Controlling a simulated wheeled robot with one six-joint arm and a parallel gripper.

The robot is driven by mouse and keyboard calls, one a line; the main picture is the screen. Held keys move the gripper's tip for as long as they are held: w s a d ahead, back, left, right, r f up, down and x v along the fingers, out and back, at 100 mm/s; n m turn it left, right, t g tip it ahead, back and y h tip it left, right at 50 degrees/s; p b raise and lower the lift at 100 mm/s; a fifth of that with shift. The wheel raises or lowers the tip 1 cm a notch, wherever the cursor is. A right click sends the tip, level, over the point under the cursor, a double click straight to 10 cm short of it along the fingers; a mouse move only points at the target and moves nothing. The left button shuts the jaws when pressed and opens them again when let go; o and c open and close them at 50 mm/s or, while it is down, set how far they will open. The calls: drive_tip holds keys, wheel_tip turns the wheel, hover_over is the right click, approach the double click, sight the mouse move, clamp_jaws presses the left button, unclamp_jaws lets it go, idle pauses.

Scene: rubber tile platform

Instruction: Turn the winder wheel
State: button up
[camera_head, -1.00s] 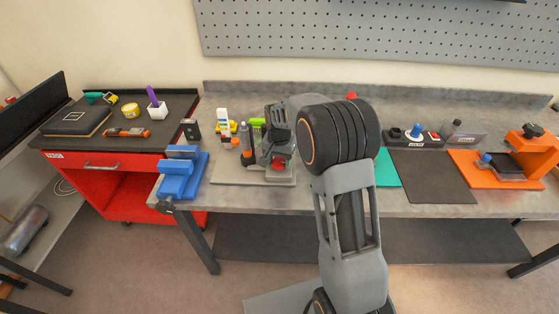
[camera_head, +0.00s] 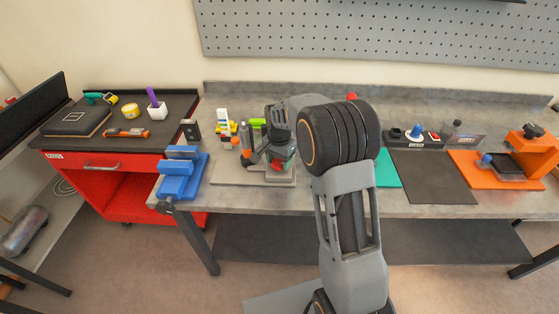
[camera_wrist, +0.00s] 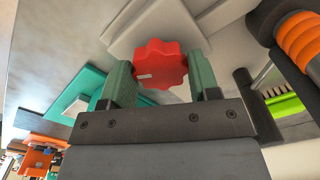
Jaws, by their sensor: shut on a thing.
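The winder wheel is a red, scalloped knob (camera_wrist: 160,62) in the wrist view. It sits between the two green fingers of my gripper (camera_wrist: 161,78), which is shut on it from both sides. In the head view a little of the red wheel (camera_head: 278,167) shows below my dark wrist, with my gripper (camera_head: 281,163) at it. The wheel belongs to a grey base (camera_head: 252,180) on the bench. My wrist hides most of the mechanism behind the wheel, so its turn angle cannot be told.
An orange-and-dark cylinder (camera_head: 245,145) stands close to the left of my gripper. A blue vise (camera_head: 180,178) is at the bench's left edge. A teal mat (camera_head: 387,170) and a dark mat (camera_head: 432,178) lie to the right.

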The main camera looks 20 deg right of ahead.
sight(279, 162)
drive_tip(key=o, duration=0.9)
drive_tip(key=shift+r, duration=0.15)
wheel_tip(279, 162, up, 14)
drive_tip(key=shift+f, duration=0.2)
